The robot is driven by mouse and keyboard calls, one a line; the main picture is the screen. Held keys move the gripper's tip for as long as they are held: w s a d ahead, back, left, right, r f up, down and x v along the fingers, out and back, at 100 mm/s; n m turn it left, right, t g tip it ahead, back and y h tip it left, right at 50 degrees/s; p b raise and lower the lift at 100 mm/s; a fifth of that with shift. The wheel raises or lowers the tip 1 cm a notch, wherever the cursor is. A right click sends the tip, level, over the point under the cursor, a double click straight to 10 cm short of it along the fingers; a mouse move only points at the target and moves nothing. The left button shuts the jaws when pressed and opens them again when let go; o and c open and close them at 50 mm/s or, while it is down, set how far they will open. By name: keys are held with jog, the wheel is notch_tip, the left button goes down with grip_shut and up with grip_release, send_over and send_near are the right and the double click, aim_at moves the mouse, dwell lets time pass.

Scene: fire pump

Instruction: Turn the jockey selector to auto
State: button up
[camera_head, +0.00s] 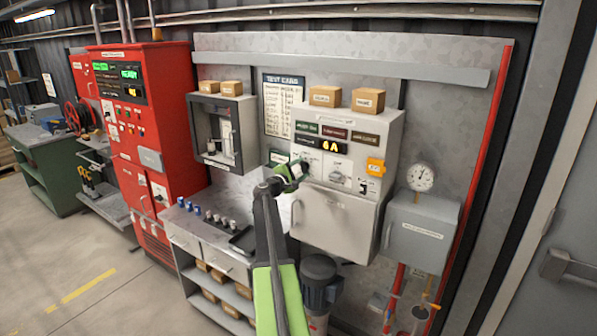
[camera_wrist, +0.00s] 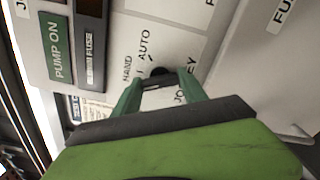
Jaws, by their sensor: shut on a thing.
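The jockey selector is a small black knob (camera_wrist: 160,73) on a white plate in the wrist view, below the printed words HAND and AUTO. My gripper (camera_wrist: 157,84) has its green fingers shut on the knob, one on each side. Which way the knob points cannot be told, as the fingers partly cover it. In the head view my gripper (camera_head: 299,168) reaches the left part of the pale grey control box (camera_head: 372,152), and the knob is hidden behind it.
The box carries a lit 6A display (camera_head: 331,146), a yellow part (camera_head: 375,166) at right and two cartons (camera_head: 368,100) on top. A glass-fronted grey case (camera_head: 222,130) hangs to its left. A bench with a drawer (camera_head: 222,261) stands below left. The floor (camera_head: 60,250) at left is clear.

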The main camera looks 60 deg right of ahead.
jog(key=m, duration=0.7)
jog(key=shift+w+d, duration=0.1)
jog(key=shift+w, duration=0.05)
jog(key=m, duration=0.4)
jog(key=shift+m, duration=2)
jog(key=o, duration=1.4)
jog(key=shift+c, duration=0.2)
jog(key=a, duration=1.7)
jog(key=shift+a, duration=0.25)
